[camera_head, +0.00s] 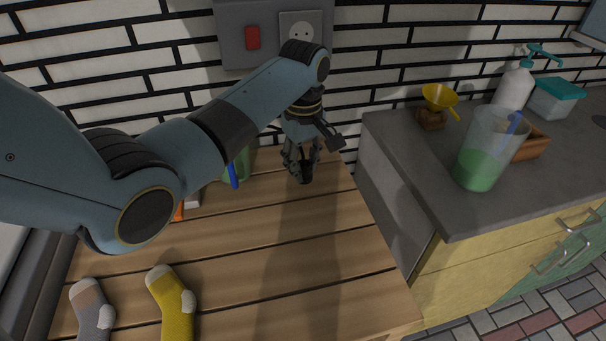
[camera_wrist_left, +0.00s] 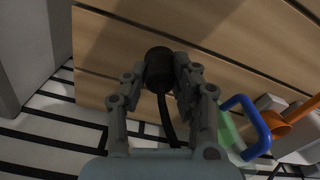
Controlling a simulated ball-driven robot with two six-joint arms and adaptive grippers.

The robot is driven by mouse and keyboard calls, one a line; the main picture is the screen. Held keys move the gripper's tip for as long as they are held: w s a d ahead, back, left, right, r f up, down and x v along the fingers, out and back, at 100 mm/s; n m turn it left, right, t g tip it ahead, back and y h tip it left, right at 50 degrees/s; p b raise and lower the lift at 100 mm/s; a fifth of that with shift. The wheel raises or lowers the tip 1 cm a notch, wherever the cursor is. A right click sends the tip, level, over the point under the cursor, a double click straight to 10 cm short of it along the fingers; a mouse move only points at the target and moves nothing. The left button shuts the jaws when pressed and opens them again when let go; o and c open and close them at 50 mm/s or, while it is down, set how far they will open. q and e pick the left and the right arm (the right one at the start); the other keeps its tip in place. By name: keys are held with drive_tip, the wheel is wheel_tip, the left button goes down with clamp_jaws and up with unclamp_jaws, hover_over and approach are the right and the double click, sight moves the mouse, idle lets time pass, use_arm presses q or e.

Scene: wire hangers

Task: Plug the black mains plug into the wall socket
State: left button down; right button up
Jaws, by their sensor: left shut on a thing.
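The black mains plug (camera_wrist_left: 159,68) sits between the fingers of my left gripper (camera_wrist_left: 158,82) in the left wrist view, with its black cord trailing back between them. In the head view my left gripper (camera_head: 302,166) points down at the back of the slatted wooden table (camera_head: 270,245), shut on the plug (camera_head: 305,174). Whether the plug touches the table is hard to tell. The wall socket (camera_head: 301,29) is a round white outlet in a grey panel on the tiled wall, above and behind the gripper; my arm covers part of it. My right gripper is not in view.
A red switch (camera_head: 253,37) is left of the socket. A green item with a blue handle (camera_head: 233,174) stands behind my arm. A grey sock (camera_head: 93,307) and a yellow sock (camera_head: 172,303) lie at the front left. The counter at right holds a jug (camera_head: 489,150) and a yellow funnel (camera_head: 438,97).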

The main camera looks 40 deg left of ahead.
use_arm(q)
drive_tip(key=s+d+r, duration=0.6)
drive_tip(key=s+d, duration=0.2)
drive_tip(key=shift+d+r+p, duration=0.15)
drive_tip(key=shift+r+p, duration=0.05)
drive_tip(key=shift+p, duration=0.2)
drive_tip(key=shift+f, duration=0.15)
